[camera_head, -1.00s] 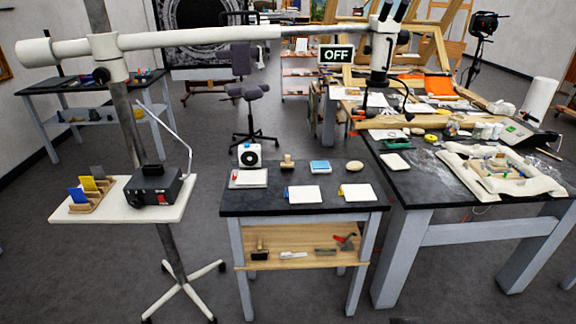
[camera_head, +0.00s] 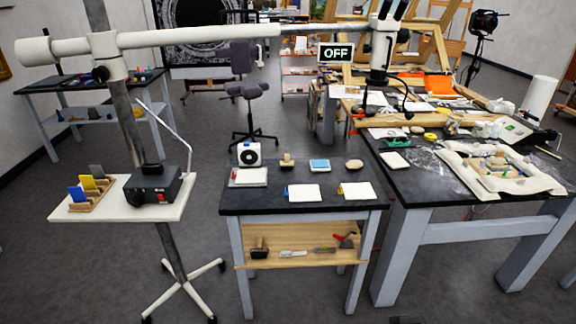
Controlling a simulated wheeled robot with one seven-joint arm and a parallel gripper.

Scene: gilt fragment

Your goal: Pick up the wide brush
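No object can be surely told as the wide brush at this size. On the wooden lower shelf (camera_head: 300,261) of the middle table lies a short dark item with a wooden upper part (camera_head: 260,248), which may be a brush. To its right are a pale slim tool (camera_head: 293,253), a brownish flat tool (camera_head: 325,250) and a red-handled tool with a dark part (camera_head: 346,241). A small wooden-handled block (camera_head: 287,160) stands on the tabletop above. My gripper is not in view.
The middle table's black top (camera_head: 255,203) also holds a white device (camera_head: 249,154), white pads (camera_head: 304,193) and a round pale item (camera_head: 354,163). A stand with a black box (camera_head: 152,186) is at left. A cluttered worktable (camera_head: 430,190) is at right. Floor in front is clear.

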